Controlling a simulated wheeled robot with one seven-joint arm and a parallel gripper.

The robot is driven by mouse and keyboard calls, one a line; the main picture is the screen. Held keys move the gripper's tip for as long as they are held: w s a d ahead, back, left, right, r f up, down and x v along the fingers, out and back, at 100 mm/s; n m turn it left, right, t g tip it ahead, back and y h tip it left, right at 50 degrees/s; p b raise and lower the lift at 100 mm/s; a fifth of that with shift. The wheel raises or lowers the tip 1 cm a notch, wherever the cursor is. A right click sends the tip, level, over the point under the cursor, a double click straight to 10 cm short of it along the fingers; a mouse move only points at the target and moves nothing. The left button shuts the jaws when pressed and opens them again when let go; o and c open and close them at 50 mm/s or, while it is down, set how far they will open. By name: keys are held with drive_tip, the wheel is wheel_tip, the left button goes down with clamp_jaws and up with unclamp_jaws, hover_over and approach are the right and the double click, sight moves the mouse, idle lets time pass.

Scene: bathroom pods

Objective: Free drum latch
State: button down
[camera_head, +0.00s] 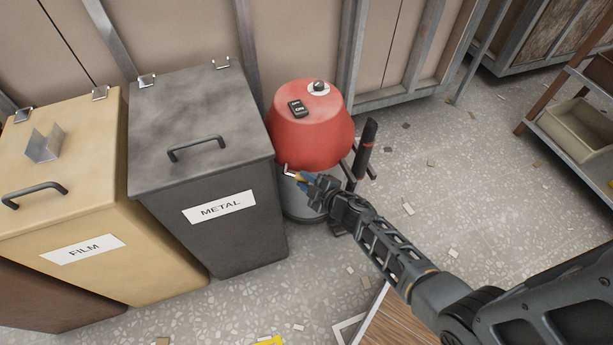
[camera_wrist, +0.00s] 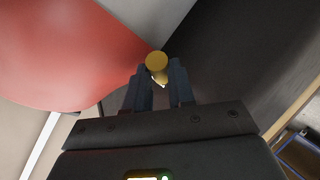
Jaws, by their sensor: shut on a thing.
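The drum (camera_head: 308,205) is a grey cylinder on the floor with a red domed lid (camera_head: 312,130) on top. The drum latch (camera_head: 290,171) shows as a small pale piece at the lid's lower front edge. My gripper (camera_head: 304,180) reaches in from the lower right to the drum's front, just under the lid. In the wrist view my gripper (camera_wrist: 160,88) is shut on a round yellow latch knob (camera_wrist: 156,62), with the red lid (camera_wrist: 70,50) to the left. The fingers hide part of the knob, and the latch's exact position is unclear.
The grey METAL bin (camera_head: 235,225) stands close to the drum's left, with the tan FILM bin (camera_head: 130,260) beyond it. A black upright handle (camera_head: 367,150) stands right of the drum. A shelf rack (camera_head: 560,125) is far right. The littered floor between is largely open.

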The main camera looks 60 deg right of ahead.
drive_tip(key=shift+r, duration=0.1)
drive_tip(key=c, duration=0.9)
unclamp_jaws()
drive_tip(key=shift+c, duration=0.2)
drive_tip(key=p+v, duration=0.2)
drive_tip(key=v, duration=0.5)
drive_tip(key=shift+s+a+r, duration=0.15)
drive_tip(key=shift+s+r, duration=0.05)
drive_tip(key=shift+s, duration=0.15)
